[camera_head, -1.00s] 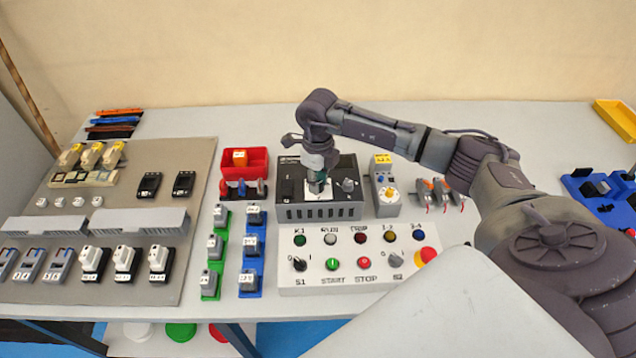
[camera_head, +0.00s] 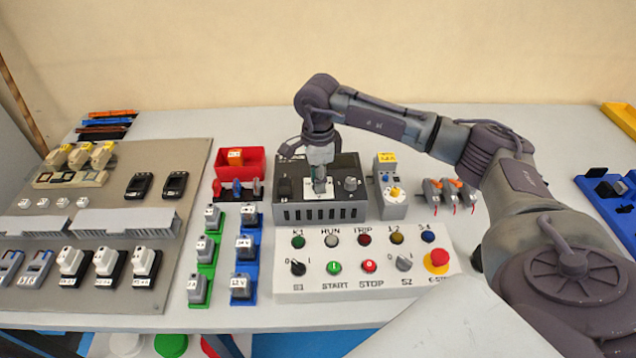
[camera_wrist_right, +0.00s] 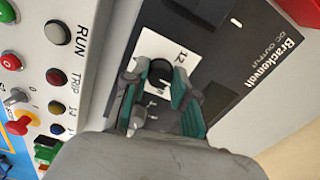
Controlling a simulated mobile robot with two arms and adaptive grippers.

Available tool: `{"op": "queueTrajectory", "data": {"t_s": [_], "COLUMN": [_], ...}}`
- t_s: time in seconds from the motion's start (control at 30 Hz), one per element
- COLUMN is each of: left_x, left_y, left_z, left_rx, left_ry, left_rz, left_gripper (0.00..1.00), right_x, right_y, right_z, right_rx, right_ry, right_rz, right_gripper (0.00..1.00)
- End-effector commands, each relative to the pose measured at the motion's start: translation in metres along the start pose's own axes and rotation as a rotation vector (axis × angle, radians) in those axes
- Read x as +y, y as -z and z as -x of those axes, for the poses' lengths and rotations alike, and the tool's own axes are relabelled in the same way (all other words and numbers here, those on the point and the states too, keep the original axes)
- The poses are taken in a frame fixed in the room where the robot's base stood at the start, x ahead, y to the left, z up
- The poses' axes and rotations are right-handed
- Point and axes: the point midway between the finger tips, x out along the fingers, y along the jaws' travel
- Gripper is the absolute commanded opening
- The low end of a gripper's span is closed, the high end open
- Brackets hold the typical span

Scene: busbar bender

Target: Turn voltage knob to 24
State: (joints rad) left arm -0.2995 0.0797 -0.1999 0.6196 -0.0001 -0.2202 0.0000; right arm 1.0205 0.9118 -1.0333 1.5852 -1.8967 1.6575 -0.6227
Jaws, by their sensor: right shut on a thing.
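The dark power supply (camera_head: 330,211) stands at the middle of the table, with a vented front. My right gripper (camera_head: 319,186) points down onto its top panel and hides the voltage knob in the head view. In the right wrist view, the round black voltage knob (camera_wrist_right: 161,73) sits on a white dial plate (camera_wrist_right: 172,50) with a "12" mark. There my green-padded right gripper (camera_wrist_right: 158,88) is shut on the knob, one finger on each side. The knob's pointer and most scale marks are hidden or too small to read. My left gripper is not in view.
A second, grey knob (camera_head: 351,184) is on the panel just right of my gripper. A white control box (camera_head: 330,272) with buttons stands in front. A red bin (camera_head: 226,163) is at left and a grey timer-like unit (camera_head: 393,205) at right. The table behind is clear.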

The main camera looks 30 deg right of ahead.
Motion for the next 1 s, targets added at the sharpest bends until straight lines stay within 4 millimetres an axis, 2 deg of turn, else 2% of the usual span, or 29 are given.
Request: {"op": "queueTrajectory", "data": {"t_s": [0.3, 0.73, 0.77, 0.8, 0.9, 1.0], "left_x": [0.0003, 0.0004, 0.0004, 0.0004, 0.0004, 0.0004], "left_y": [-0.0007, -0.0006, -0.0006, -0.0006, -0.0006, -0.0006], "left_z": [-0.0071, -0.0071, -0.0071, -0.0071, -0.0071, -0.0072], "left_rx": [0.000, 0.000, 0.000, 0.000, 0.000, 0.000], "left_ry": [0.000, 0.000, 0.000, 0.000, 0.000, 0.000], "left_rz": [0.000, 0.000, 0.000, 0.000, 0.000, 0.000], "left_gripper": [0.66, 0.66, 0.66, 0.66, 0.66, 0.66], "right_x": [-0.0011, -0.0012, -0.0013, -0.0013, -0.0010, -0.0007], "right_y": [-0.0002, -0.0003, -0.0003, -0.0003, -0.0003, -0.0002], "right_z": [0.0013, 0.0021, 0.0021, 0.0021, 0.0017, 0.0012], "right_rx": [-0.002, -0.003, -0.003, -0.003, -0.002, -0.002], "right_ry": [0.004, 0.005, 0.005, 0.005, 0.004, 0.003], "right_rz": [0.083, 0.090, 0.090, 0.089, 0.090, 0.090], "right_gripper": [0.00, 0.00, 0.29, 0.35, 0.52, 0.52]}}
